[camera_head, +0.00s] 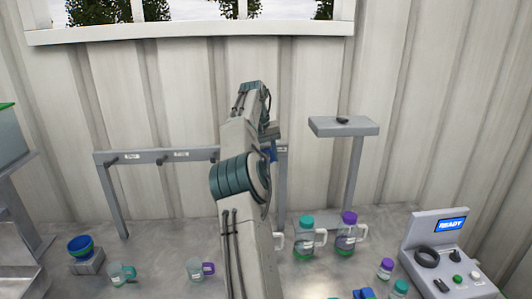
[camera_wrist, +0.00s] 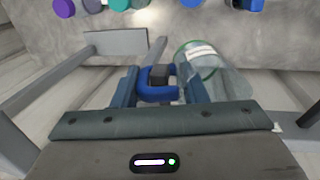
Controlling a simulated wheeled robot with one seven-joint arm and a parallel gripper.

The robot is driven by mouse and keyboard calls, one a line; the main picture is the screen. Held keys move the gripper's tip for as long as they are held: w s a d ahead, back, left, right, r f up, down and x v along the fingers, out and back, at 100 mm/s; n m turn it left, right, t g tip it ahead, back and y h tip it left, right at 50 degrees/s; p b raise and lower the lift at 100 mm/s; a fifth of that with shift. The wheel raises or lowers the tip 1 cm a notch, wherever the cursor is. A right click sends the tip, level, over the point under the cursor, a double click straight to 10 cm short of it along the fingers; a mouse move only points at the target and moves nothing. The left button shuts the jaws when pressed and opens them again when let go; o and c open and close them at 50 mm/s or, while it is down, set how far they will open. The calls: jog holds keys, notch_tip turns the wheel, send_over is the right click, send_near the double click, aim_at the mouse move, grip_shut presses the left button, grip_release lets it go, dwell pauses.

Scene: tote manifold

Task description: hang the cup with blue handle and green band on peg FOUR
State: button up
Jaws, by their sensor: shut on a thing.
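In the wrist view, my gripper (camera_wrist: 157,88) is shut on the blue handle (camera_wrist: 156,86) of a clear cup (camera_wrist: 212,70) with a green band and a white label. The cup is tilted and lies to the right of the fingers. A dark block shows at the handle's opening; I cannot tell whether it is a peg tip. In the head view, my gripper (camera_head: 270,133) is by the right part of the grey peg rail (camera_head: 140,156), with a bit of blue below it. My arm hides most of the cup and the rail's right part, peg FOUR probably included.
Left pegs on the rail look empty. A teal-handled cup (camera_head: 121,274) and a purple-handled cup (camera_head: 197,269) stand on the bench. Bottles with teal (camera_head: 305,240) and purple (camera_head: 347,237) caps, a raised shelf (camera_head: 344,126) and a control console (camera_head: 440,255) stand right.

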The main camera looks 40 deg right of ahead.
jog(key=shift+w+d+p, duration=0.45)
jog(key=shift+w+p, duration=0.15)
jog(key=shift+p, duration=0.4)
jog(key=shift+w+d+f, duration=0.25)
jog(key=shift+w+d, duration=0.1)
jog(key=shift+w, duration=0.15)
jog(key=o, duration=1.8)
